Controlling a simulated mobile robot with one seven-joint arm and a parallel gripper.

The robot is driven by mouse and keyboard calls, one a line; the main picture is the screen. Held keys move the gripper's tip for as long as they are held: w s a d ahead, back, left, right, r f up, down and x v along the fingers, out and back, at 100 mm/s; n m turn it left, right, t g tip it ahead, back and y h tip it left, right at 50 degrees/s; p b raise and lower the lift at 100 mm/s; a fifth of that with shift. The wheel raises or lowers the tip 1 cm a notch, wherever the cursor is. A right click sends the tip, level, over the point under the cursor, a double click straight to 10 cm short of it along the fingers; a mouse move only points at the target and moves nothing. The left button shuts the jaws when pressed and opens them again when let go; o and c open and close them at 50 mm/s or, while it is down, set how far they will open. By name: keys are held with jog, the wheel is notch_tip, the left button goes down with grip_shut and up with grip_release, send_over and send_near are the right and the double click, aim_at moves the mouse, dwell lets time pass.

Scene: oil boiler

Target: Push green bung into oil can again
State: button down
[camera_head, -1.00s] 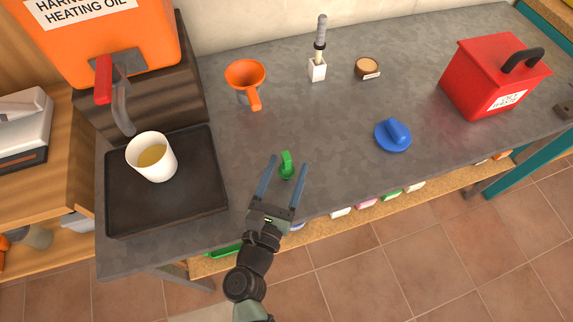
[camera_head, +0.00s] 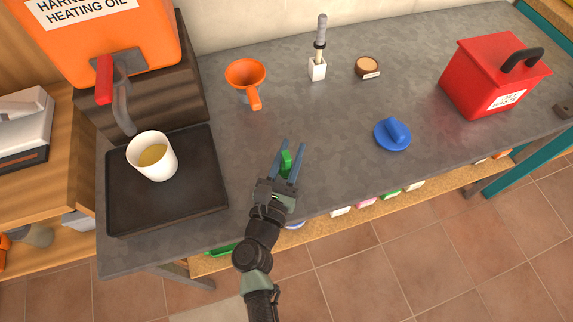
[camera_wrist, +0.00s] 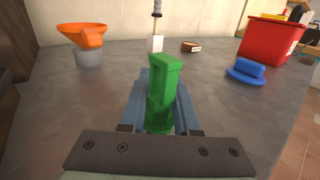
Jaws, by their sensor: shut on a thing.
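The green bung (camera_head: 286,161) stands near the front edge of the grey worktop. My gripper (camera_head: 293,146) is shut on it, with a blue finger on each side. In the wrist view the green bung (camera_wrist: 162,95) is upright between the fingers, its top turned toward the camera. A large orange heating oil container (camera_head: 100,45) with a red-handled tap stands at the back left. An orange funnel-shaped piece (camera_head: 246,74) sits at the back; in the wrist view its grey cylindrical base (camera_wrist: 89,57) shows. I cannot tell for sure which of these is the oil can.
A white cup of yellowish liquid (camera_head: 153,158) stands on a black tray (camera_head: 200,200) at left. A blue lid (camera_head: 393,135), a brush in a white holder (camera_head: 318,68), a small round tub (camera_head: 367,67) and a red box (camera_head: 490,75) stand to the right. Worktop around the bung is clear.

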dwell(0.3)
notch_tip(320, 180, up, 10)
jog(key=p, duration=0.4)
jog(key=shift+p, duration=0.35)
jog(key=shift+f, duration=0.1)
